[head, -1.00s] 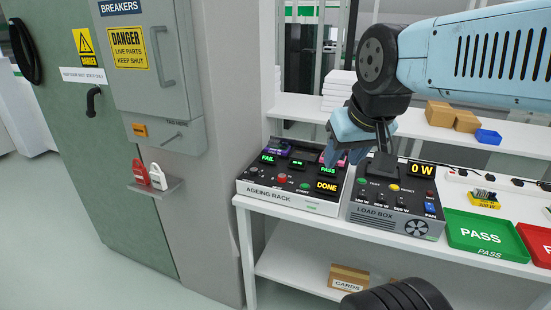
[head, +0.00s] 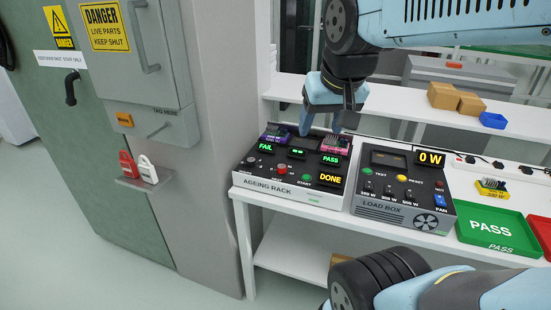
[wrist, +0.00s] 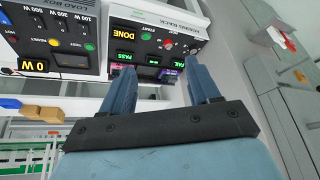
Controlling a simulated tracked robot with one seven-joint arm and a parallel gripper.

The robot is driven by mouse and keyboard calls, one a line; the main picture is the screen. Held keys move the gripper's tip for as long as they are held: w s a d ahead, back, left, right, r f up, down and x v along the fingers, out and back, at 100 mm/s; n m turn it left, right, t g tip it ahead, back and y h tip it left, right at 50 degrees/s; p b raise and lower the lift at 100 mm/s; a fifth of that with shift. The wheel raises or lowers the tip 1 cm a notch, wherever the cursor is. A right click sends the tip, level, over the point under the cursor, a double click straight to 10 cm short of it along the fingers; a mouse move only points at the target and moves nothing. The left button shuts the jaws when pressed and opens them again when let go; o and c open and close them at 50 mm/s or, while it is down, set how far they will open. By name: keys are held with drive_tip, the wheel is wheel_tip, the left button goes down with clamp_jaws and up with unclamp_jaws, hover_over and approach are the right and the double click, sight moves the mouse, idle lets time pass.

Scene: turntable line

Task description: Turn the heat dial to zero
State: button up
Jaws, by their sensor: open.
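The ageing rack (head: 285,192) is a dark sloped panel with a white front on the bench. A small dark knob (head: 252,161), possibly the heat dial, sits at its left beside a red control (head: 282,170); their small labels are not legible. The green displays read FAIL and PASS, and a yellow one reads DONE. My gripper (head: 322,128) is open and empty, pointing down above the back of the rack. In the wrist view its blue fingers (wrist: 162,76) are spread apart in front of the rack (wrist: 158,15), touching nothing visible.
The load box (head: 400,207), showing 0 W, stands close to the rack's right. A shelf (head: 385,112) runs behind. A grey breaker cabinet (head: 150,60) stands left.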

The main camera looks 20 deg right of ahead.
drive_tip(key=w+f+m+g, duration=0.3)
drive_tip(key=w+m, duration=0.3)
drive_tip(key=w, duration=0.7)
drive_tip(key=m+g, duration=0.2)
drive_tip(key=m, duration=0.4)
hover_over(282, 166)
wheel_tip(282, 166, down, 11)
wheel_tip(282, 166, down, 13)
drive_tip(key=shift+f, duration=0.15)
